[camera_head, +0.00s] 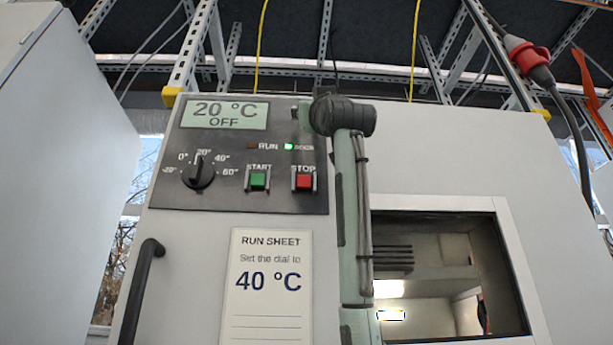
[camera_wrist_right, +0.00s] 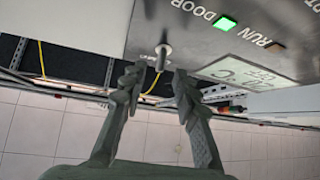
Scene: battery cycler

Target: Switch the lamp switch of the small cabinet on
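The small cabinet (camera_head: 440,150) has a dark control panel (camera_head: 230,200) at its upper left. A small metal toggle switch (camera_wrist_right: 163,52) stands out from the panel beside the lit green DOOR lamp (camera_wrist_right: 227,23) in the right wrist view. I take it for the lamp switch; its set position is unclear. My right gripper (camera_wrist_right: 158,72) is open, its two fingertips on either side of the lever with gaps visible. In the head view my right arm covers the panel's right end and hides the switch. My left gripper is not in view.
The panel also carries a display (camera_head: 224,115) reading 20 °C OFF, a dial (camera_head: 199,174), a green START button (camera_head: 258,180) and a red STOP button (camera_head: 304,181). A door handle (camera_head: 140,290) and run sheet (camera_head: 268,290) are below. A window (camera_head: 450,280) is right of my arm.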

